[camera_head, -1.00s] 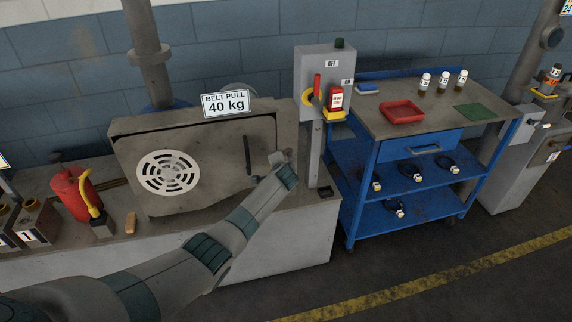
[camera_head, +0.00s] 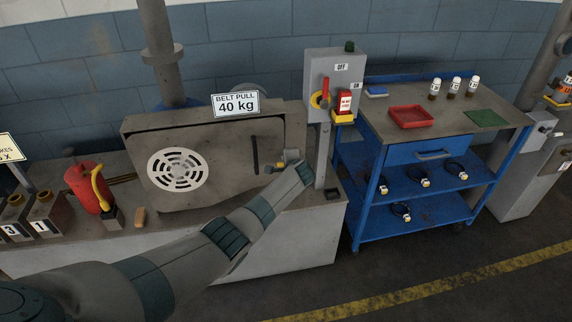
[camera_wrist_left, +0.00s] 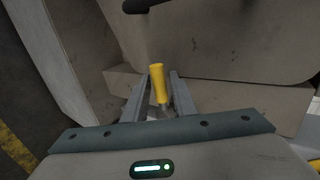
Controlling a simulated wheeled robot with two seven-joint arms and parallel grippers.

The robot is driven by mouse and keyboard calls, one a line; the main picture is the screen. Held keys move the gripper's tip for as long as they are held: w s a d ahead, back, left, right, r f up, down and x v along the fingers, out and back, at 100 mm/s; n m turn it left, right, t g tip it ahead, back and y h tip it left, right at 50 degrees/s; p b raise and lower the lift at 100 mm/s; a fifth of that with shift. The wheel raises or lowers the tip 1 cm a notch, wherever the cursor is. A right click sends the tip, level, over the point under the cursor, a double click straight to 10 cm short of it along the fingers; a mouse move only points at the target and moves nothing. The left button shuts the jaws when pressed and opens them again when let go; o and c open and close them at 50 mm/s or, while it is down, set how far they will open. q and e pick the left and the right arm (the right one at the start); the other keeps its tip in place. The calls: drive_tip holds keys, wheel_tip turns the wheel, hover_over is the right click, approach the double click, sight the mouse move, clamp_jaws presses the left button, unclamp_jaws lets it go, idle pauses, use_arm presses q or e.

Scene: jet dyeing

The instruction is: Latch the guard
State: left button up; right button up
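The guard (camera_head: 218,150) is a grey-brown cover with a round white vent (camera_head: 178,169) and a dark upright bar handle (camera_head: 255,155). It looks closed against its housing; the exact gap at its edge cannot be told. My left gripper (camera_head: 281,163) is at the guard's lower right edge. In the left wrist view a yellow latch handle (camera_wrist_left: 158,84) stands between the two fingers of this gripper (camera_wrist_left: 159,88). The fingers are apart, with narrow gaps beside the handle. My right gripper is out of view.
A grey switch box (camera_head: 335,80) with a red lever stands on a post right of the guard. A red canister (camera_head: 86,188) stands on the bench at left. A blue cart (camera_head: 415,180) is at right. A "BELT PULL 40 kg" sign (camera_head: 235,104) is above the guard.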

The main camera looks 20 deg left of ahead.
use_arm(q)
drive_tip(key=shift+o, duration=0.2)
drive_tip(key=shift+d+r, duration=0.1)
drive_tip(key=v, duration=1.7)
drive_tip(key=shift+s, duration=0.15)
idle(0.4)
drive_tip(key=s+f+g+h, duration=0.1)
drive_tip(key=s+f, duration=0.3)
drive_tip(key=f, duration=0.6)
drive_tip(key=s+f+n+g+h, duration=0.1)
drive_tip(key=s+f, duration=0.4)
drive_tip(key=f, duration=0.5)
drive_tip(key=s+f+g+h, duration=0.1)
drive_tip(key=s+f, duration=0.3)
drive_tip(key=f, duration=0.6)
drive_tip(key=s+d+f+n+g+h, duration=0.1)
drive_tip(key=s+f+n+g+h, duration=0.1)
drive_tip(key=s+f, duration=1.7)
drive_tip(key=s+f+n+g, duration=0.1)
drive_tip(key=s+f+n, duration=0.2)
drive_tip(key=s, duration=1.5)
drive_tip(key=s+f+n+g+h, duration=0.1)
drive_tip(key=s+f, duration=0.6)
drive_tip(key=s, duration=1.1)
drive_tip(key=shift+s+a+n+g, duration=0.15)
drive_tip(key=shift+a+n+g, duration=0.4)
drive_tip(key=shift+n, duration=0.35)
